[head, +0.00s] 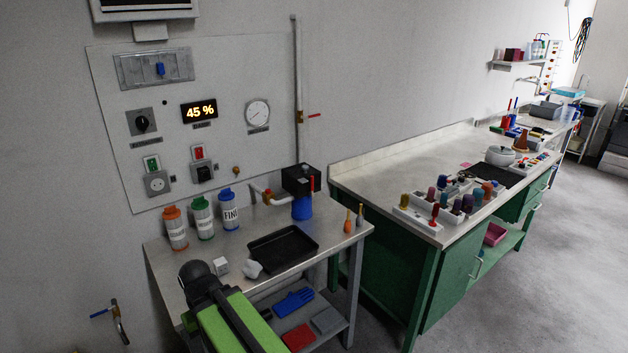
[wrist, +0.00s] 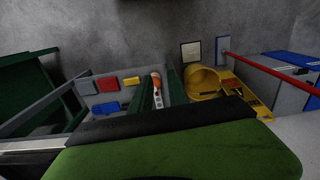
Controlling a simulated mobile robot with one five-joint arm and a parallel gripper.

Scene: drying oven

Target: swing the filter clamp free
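I cannot tell for certain which part is the filter clamp. In the head view, a blue canister (head: 302,207) hangs or stands under a black box (head: 301,180) at the back right of the small metal table. A thin red upright part (head: 312,184) shows at the box's right side and may be a lever or the clamp. A pale pipe with a brass and red fitting (head: 268,196) is to its left. My green and black arm is at the lower left, apart from the canister. The wrist view does not show the canister.
A black tray (head: 283,251) lies in front of the canister. Orange (head: 175,229), green (head: 203,217) and blue-capped (head: 229,209) bottles stand at left. A white cube (head: 221,267) is near my arm. Small orange (head: 347,222) and grey (head: 360,215) items stand at right.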

